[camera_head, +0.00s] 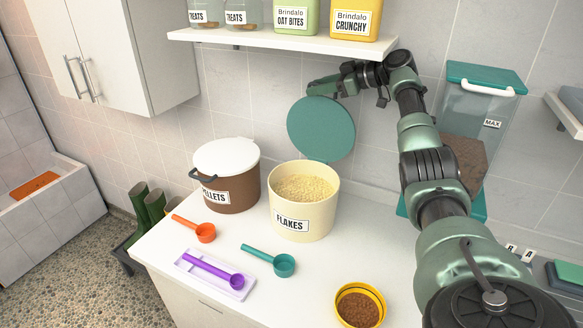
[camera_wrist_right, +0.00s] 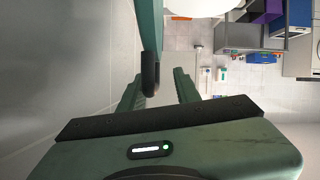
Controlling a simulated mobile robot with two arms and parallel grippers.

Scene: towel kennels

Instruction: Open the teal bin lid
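The round teal lid (camera_head: 321,128) stands up, open, at the back of the cream FLAKES bin (camera_head: 303,220). The bin's mouth is uncovered and pale flakes show inside. My right gripper (camera_head: 318,88) is at the lid's top edge, reaching in from the right. In the right wrist view the lid (camera_wrist_right: 149,25) shows nearly edge-on with a dark handle (camera_wrist_right: 150,72). The handle lies between my right gripper's two fingers (camera_wrist_right: 158,85), which are spread with a gap visible on the right side. My left gripper is out of view.
A white-lidded brown PELLETS bin (camera_head: 232,190) stands left of the FLAKES bin. Orange (camera_head: 205,232), teal (camera_head: 283,265) and purple (camera_head: 236,281) scoops and a yellow bowl (camera_head: 360,305) lie in front. A shelf (camera_head: 285,42) hangs above. A teal-lidded clear container (camera_head: 478,110) stands right.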

